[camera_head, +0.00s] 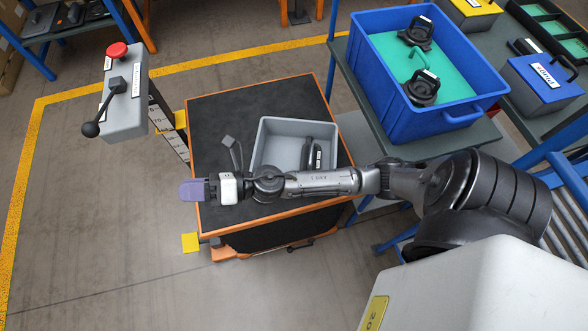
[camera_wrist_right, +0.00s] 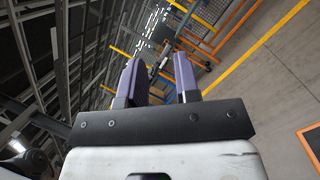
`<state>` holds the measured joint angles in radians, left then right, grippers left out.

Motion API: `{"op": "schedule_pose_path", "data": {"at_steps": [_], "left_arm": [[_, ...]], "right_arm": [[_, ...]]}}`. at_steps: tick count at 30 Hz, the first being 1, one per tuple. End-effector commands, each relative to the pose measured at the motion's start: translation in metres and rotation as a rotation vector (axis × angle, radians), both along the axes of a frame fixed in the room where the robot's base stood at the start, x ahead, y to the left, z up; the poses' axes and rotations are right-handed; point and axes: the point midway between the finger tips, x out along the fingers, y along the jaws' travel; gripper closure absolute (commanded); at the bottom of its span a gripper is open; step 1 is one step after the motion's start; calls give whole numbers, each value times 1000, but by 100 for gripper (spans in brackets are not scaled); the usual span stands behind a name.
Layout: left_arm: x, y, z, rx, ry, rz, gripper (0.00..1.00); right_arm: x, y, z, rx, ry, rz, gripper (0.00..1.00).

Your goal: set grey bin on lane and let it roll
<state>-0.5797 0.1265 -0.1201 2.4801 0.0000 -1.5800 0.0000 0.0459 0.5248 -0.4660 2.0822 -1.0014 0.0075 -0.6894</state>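The grey bin (camera_head: 279,145) stands upright on the black, orange-edged top of a cart (camera_head: 220,115) in the head view. A dark handled part lies inside it at the right, and my right arm crosses in front of the bin's near side, hiding it. My right gripper (camera_head: 192,190) is past the bin, over the cart's left edge, apart from the bin. In the right wrist view its two purple fingers (camera_wrist_right: 158,82) are spread with nothing between them. A roller lane (camera_head: 562,222) with a blue frame shows partly at the right edge. My left gripper is not in view.
A blue crate (camera_head: 385,113) with black handled parts on a green bottom stands right of the cart. A grey control box (camera_head: 125,115) with a red button and a black-knobbed lever stands left. Floor at left is clear.

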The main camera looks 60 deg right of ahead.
Motion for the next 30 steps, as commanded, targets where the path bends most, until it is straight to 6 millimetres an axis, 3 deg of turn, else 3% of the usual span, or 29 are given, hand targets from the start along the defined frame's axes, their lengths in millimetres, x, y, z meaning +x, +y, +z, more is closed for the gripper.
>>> {"op": "schedule_pose_path", "data": {"at_steps": [4,8,12,15,18,22,25,30], "left_arm": [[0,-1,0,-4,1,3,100],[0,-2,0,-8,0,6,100],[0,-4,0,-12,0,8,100],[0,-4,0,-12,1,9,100],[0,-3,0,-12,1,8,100],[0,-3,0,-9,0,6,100],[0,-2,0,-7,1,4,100],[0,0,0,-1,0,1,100]], "right_arm": [[-11,-44,-23,483,360,-272,70],[-41,-79,-68,870,692,-524,70],[-96,-98,-122,1207,1030,-797,70],[-141,-100,-151,1382,1235,-977,70],[-181,-96,-168,1499,1396,-1131,70],[-220,-90,-179,1584,1539,-1277,70],[-237,-87,-181,1614,1601,-1343,70],[-247,-85,-183,1629,1636,-1383,70]]}}
